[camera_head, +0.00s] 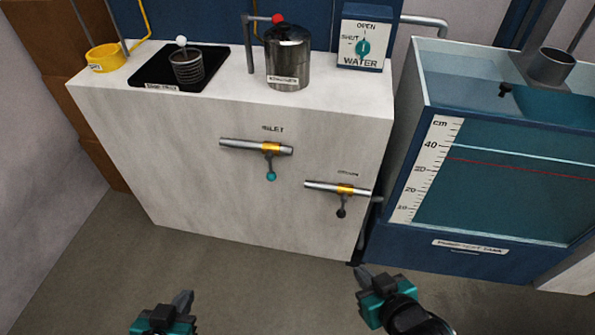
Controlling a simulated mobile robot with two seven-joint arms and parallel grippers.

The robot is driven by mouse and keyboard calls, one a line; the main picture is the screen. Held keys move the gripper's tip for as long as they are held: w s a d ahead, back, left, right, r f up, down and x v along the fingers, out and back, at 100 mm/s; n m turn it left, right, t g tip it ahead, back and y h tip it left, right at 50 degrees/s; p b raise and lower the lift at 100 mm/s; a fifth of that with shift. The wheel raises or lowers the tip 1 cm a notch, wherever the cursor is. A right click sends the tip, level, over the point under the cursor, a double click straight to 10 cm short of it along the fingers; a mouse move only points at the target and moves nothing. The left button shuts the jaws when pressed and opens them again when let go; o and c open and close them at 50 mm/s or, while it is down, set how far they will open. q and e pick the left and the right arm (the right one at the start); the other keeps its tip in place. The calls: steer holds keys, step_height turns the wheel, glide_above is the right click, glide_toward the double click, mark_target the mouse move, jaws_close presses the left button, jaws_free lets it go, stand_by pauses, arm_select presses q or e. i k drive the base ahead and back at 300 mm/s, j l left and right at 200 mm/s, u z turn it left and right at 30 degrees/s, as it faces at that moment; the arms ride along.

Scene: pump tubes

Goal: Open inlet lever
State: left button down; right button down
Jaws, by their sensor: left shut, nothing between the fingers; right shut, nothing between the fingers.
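The inlet lever (270,168) hangs down from a brass valve on a short metal pipe (240,146) on the front of the white cabinet. Its knob (271,176) is teal, and a label reading INLET sits above it. A second lever (342,205) with a black knob hangs from a similar pipe to the lower right. My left gripper (182,299) is shut and empty at the bottom, below and left of the inlet lever. My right gripper (362,273) is shut and empty below the second lever. Both are apart from the levers.
The white cabinet (150,180) carries a yellow ring (105,58), a black plate with a wire basket (187,66), a metal canister (288,60) and a WATER dial box (361,60). A water tank (500,190) with a scale stands right. The floor before the cabinet is clear.

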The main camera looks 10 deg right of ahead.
mark_target(270, 176)
steer(key=i+l, duration=0.15)
steer(key=l, duration=0.25)
steer(key=i+l, duration=0.1)
steer(key=l, duration=0.25)
steer(key=i+l, duration=0.15)
steer(key=l, duration=0.25)
steer(key=i+j, duration=0.25)
steer(key=i, duration=0.2)
